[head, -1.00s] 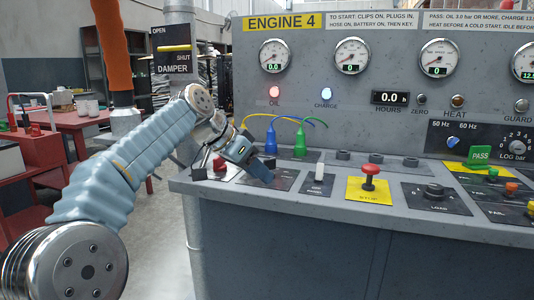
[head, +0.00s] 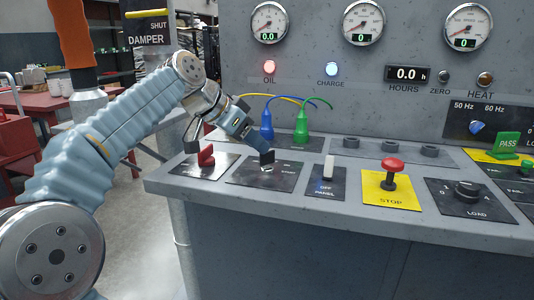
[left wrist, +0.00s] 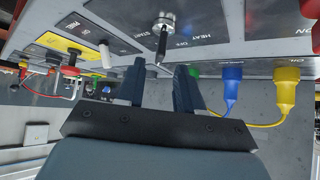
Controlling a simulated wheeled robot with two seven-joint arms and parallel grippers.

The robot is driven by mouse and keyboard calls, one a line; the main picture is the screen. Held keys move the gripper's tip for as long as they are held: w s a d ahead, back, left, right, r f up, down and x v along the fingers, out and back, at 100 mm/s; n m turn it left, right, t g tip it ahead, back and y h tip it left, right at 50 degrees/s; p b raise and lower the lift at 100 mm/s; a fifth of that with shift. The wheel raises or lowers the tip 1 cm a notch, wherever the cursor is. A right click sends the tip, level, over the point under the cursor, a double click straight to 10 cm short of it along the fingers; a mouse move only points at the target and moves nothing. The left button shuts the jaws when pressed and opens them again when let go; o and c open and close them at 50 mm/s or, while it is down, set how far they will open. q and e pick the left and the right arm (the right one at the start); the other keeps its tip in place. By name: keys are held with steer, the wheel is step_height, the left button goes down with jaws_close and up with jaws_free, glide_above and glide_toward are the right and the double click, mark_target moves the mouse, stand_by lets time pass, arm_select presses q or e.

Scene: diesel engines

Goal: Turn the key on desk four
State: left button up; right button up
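The key switch (head: 267,169) sits on a dark plate marked START on the desk's sloped top. In the left wrist view, which is upside down, its round metal lock and dark key (left wrist: 162,44) show beyond my fingers. My left gripper (head: 266,158) points down at the switch, largely covering it in the head view. In the left wrist view the left gripper (left wrist: 160,68) is open, with the key lined up with the gap between the fingertips. I cannot tell whether they touch it. My right gripper is not in view.
A red lever (head: 206,156) is left of the key plate, a white PANEL switch (head: 329,168) and red STOP knob (head: 392,165) right of it. Blue (head: 267,126) and green (head: 301,127) plugs stand close behind.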

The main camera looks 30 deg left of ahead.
mark_target(267, 161)
arm_select(q)
steer(key=x, duration=0.5)
steer(key=shift+w, duration=0.1)
jaws_close()
